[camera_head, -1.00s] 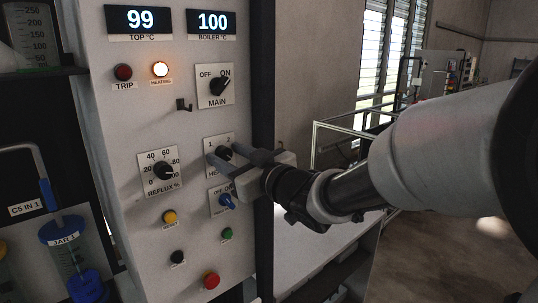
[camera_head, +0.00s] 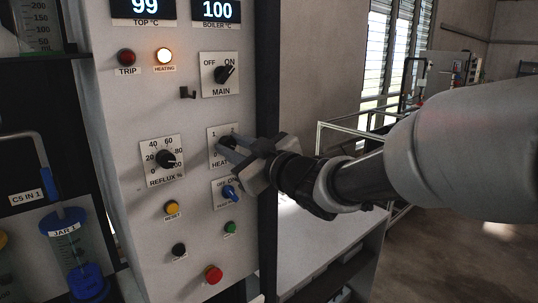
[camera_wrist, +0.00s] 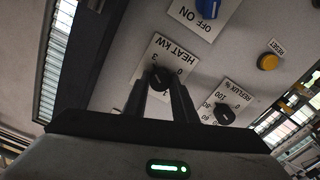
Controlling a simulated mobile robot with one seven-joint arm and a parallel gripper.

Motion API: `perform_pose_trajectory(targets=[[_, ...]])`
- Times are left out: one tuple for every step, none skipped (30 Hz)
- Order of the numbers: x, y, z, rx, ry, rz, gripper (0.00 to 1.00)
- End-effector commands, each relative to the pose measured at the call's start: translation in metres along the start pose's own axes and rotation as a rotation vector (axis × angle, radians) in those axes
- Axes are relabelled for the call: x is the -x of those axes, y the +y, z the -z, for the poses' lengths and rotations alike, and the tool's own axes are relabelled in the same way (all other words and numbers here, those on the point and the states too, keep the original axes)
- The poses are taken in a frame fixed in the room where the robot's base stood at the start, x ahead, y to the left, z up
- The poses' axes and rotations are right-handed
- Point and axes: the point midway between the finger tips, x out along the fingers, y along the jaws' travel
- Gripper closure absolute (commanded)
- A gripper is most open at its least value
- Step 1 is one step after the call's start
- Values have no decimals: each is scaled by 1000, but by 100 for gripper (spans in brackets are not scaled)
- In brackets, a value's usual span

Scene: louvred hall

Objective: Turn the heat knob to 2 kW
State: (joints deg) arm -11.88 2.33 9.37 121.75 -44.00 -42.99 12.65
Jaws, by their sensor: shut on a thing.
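The heat knob (camera_wrist: 157,74) is a black knob on a white plate (camera_wrist: 172,55) marked HEAT KW, which appears upside down in the wrist view. In the head view the plate (camera_head: 214,134) is partly covered by my fingers. My gripper (camera_head: 229,147) is shut on the knob, with a finger on either side of it. In the wrist view the fingers (camera_wrist: 161,92) reach up to the knob. Digits show around it, but its pointer is too dark and covered to read.
The reflux knob (camera_head: 166,159) is to the left, the main switch (camera_head: 225,75) above, and a blue knob (camera_head: 232,193) close below my gripper. A hook (camera_head: 187,92) juts out of the panel. The heating lamp (camera_head: 164,56) is lit. The boiler display (camera_head: 216,10) reads 100.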

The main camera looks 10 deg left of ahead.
Motion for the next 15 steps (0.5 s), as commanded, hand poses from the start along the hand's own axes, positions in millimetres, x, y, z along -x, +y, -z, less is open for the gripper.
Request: perform_pose_trajectory(targets=[[0,-2,-5,43,2,-1,98],[0,-2,-5,71,2,-1,98],[0,-2,-5,108,3,-1,98],[0,-2,-5,137,3,-2,98],[0,-2,-5,166,2,-1,98],[0,-2,-5,205,2,-1,98],[0,-2,-5,232,3,-2,98],[0,-2,-5,261,2,-1,98],[0,-3,-5,300,1,-1,98],[0,-2,-5,327,1,-1,98],[0,-2,-5,357,1,-1,98],[0,-2,-4,395,2,-1,98],[0,-2,-4,423,2,-1,98],[0,-2,-5,451,1,-1,98],[0,-3,-5,489,0,-1,98]])
